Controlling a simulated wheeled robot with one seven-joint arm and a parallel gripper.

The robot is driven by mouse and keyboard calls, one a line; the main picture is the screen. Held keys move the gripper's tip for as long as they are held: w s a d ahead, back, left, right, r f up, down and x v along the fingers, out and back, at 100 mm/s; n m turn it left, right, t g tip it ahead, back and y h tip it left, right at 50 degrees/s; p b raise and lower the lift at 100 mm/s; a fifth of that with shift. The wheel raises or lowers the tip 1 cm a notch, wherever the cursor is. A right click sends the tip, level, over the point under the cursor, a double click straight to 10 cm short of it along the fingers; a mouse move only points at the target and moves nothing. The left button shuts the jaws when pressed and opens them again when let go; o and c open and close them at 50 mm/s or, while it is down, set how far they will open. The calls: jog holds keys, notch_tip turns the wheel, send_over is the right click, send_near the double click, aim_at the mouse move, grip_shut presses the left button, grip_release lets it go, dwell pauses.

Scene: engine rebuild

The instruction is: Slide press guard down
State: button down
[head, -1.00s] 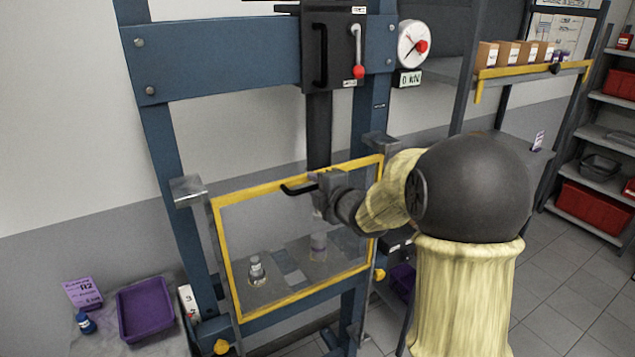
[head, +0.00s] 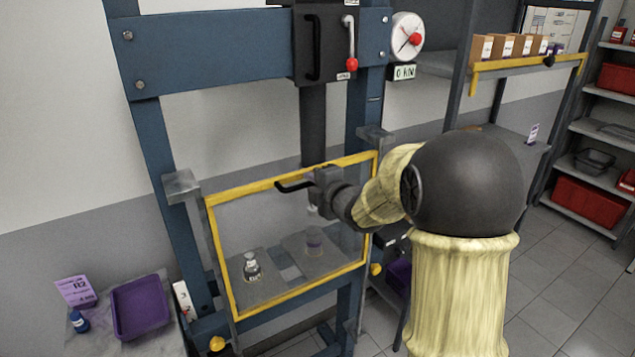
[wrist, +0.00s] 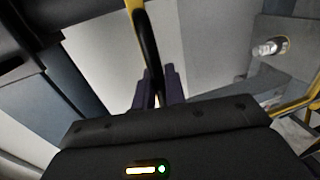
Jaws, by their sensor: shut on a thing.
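The press guard (head: 208,222) is a clear panel in a yellow frame, standing in front of the press bed between the blue posts. Its black handle (head: 292,186) sticks out at the top bar. My gripper (head: 316,180) is at that top bar and shut on the handle. The wrist view shows the handle (wrist: 149,45) running down between the two dark fingers (wrist: 159,88). My arm hides the guard's right upper part.
The blue press frame (head: 215,65) carries a dial gauge (head: 407,37) and a red-knobbed lever (head: 351,62). A purple tray (head: 140,308) stands on a side table at lower left. Shelves with red bins (head: 587,207) are at right. The floor at right is clear.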

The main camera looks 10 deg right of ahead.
notch_tip(320, 180, down, 45)
jog(key=a+b, duration=0.1)
jog(key=b, duration=4.5)
jog(key=shift+a+b, duration=0.15)
jog(key=shift+b, duration=0.15)
jog(key=shift+s, duration=0.1)
jog(key=c, duration=1.8)
grip_release()
jog(key=shift+o, duration=1.4)
jog(key=shift+s+a, duration=0.1)
jog(key=shift+a, duration=0.1)
jog(key=d+p+v, duration=0.1)
jog(key=p+v, duration=0.1)
jog(key=v, duration=1.5)
jog(key=shift+s, duration=0.1)
